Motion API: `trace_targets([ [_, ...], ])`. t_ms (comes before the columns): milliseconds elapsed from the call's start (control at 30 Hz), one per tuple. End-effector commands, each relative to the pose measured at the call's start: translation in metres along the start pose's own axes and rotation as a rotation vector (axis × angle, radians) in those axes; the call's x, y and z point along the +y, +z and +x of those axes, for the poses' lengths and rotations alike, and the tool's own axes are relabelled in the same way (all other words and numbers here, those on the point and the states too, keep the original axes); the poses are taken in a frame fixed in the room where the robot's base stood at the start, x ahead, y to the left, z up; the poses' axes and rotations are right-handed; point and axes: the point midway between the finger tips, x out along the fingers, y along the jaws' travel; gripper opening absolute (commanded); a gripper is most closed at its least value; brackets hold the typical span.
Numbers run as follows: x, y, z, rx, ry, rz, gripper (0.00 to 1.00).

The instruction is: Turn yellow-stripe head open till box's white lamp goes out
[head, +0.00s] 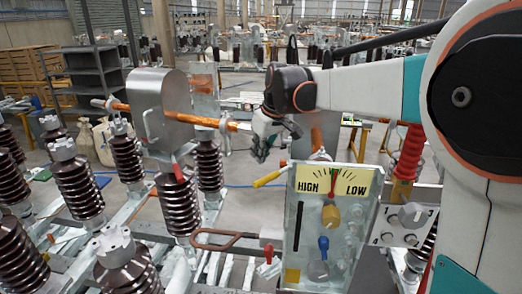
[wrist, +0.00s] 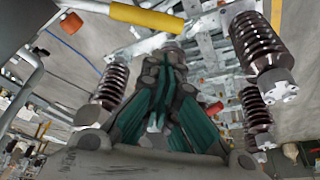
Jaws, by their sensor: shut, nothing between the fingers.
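A box with a HIGH/LOW dial (head: 333,185) stands right of centre in the head view, with a yellow knob, a blue knob and a yellow strip on its front. I cannot make out a lit white lamp on it. A yellow bar (head: 268,178) sticks out left of the box top; a yellow bar, seemingly the same one, shows at the top of the wrist view (wrist: 148,17). I cannot tell which part is the yellow-stripe head. My gripper (head: 262,152) is shut and empty, pointing down above the yellow bar, apparently apart from it. Its fingers fill the wrist view's middle (wrist: 172,65).
Several brown ribbed insulators (head: 75,185) stand on metal frames at left. An orange bar (head: 205,121) runs through a curved metal cover (head: 172,105) left of my gripper. A grey control box (head: 405,222) sits right of the dial box. Shelves (head: 95,85) stand farther back.

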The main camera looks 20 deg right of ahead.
Motion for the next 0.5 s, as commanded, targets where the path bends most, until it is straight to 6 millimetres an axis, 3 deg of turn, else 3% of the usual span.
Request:
trace_targets([
  [300,0.0,-0.001,0.053,0.001,0.001,0.0,0.0],
  [500,0.001,0.0,0.071,0.001,0.001,0.001,0.0],
])
